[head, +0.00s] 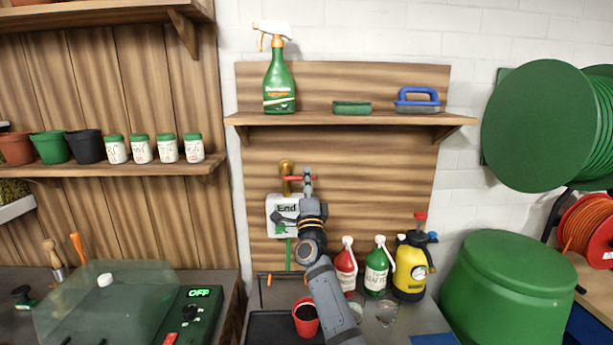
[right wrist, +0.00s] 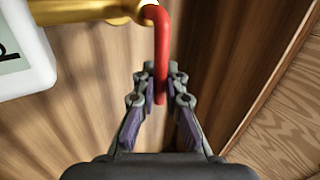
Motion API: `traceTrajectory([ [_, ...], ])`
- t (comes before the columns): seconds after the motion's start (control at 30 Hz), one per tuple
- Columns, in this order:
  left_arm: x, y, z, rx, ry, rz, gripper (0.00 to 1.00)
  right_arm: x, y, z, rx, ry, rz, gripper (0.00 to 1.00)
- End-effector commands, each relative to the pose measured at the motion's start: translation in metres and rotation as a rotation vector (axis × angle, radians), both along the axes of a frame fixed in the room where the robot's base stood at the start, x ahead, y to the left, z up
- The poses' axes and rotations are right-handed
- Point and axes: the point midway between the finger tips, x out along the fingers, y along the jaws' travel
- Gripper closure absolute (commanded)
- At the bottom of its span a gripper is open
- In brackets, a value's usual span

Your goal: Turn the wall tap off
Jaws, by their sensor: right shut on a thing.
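The wall tap (head: 286,180) is a brass fitting on the wooden back panel, above a small sink area. Its red handle (head: 297,178) sticks out to the right in the head view. My right gripper (head: 307,180) is at the handle's right end. In the right wrist view, the red handle (right wrist: 161,50) runs down between the two fingers of my right gripper (right wrist: 160,85), which are shut on it. The brass tap body (right wrist: 85,12) shows at the upper left there. My left gripper is not in view.
A white box marked "End" (head: 274,203) hangs below the tap. A red pot (head: 305,318), red bottle (head: 345,266), green bottle (head: 376,272) and yellow sprayer (head: 410,268) stand below. A shelf (head: 345,118) above holds a spray bottle (head: 279,82).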

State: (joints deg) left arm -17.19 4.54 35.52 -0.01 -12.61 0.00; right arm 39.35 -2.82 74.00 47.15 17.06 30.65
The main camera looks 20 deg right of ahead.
Motion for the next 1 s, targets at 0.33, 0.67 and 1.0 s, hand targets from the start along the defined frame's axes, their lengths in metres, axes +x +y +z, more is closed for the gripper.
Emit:
traceTrajectory([
  [0.33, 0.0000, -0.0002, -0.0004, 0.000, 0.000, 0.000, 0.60, 0.0003, -0.0001, -0.0054, 0.046, -0.010, -0.001, 1.00],
  [0.67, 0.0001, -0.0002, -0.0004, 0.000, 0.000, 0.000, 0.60, 0.0003, -0.0002, -0.0053, 0.048, -0.011, 0.000, 0.87],
  [1.0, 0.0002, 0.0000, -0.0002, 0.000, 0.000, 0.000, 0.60, 0.0000, -0.0002, -0.0031, 0.048, -0.014, -0.001, 0.67],
])
